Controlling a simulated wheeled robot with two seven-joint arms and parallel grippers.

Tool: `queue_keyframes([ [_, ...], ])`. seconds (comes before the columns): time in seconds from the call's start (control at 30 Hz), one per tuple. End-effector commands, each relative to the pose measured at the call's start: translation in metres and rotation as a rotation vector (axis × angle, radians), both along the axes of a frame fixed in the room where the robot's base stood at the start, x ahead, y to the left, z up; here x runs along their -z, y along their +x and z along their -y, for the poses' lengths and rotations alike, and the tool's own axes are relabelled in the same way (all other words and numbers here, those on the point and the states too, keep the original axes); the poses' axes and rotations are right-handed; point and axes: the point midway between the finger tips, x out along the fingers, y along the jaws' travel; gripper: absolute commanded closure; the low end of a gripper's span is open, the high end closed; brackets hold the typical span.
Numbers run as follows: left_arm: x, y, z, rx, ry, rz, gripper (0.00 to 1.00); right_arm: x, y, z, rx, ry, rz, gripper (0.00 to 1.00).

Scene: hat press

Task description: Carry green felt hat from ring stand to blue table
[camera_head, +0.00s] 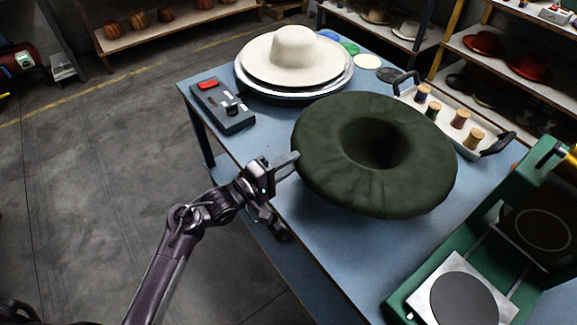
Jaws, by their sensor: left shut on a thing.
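The green felt hat (320,150) is upside down, with its hollow crown opening facing up. It is over the blue table (325,255); I cannot tell whether it touches the top. My left gripper (288,160) is shut on the hat's brim at its left edge. The hat hides the middle of the table. The ring stand cannot be made out. My right gripper is not in view.
A cream hat (295,60) sits on a round tray at the table's far end. A control box (222,106) stands at the left edge. A white tray (408,93) with several thread spools is at the back right. A green press (460,255) fills the front right.

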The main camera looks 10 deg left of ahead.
Motion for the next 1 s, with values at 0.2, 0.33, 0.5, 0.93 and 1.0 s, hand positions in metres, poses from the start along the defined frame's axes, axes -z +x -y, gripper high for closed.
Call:
queue_keyframes([
  [0.2,0.01,0.0,0.0,-0.001,-0.001,0.004,0.99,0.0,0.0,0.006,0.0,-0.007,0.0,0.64],
  [0.33,0.011,0.0,0.0,-0.001,0.001,0.001,0.7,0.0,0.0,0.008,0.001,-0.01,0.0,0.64],
  [0.5,0.011,0.0,0.0,-0.001,0.001,0.001,0.51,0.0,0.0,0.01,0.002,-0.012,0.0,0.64],
  [0.93,0.012,-0.012,-0.012,-0.002,0.001,-0.001,0.51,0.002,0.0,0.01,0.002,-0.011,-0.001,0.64],
  [1.0,0.013,-0.021,-0.021,-0.002,0.004,-0.001,0.51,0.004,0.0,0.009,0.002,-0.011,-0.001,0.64],
])
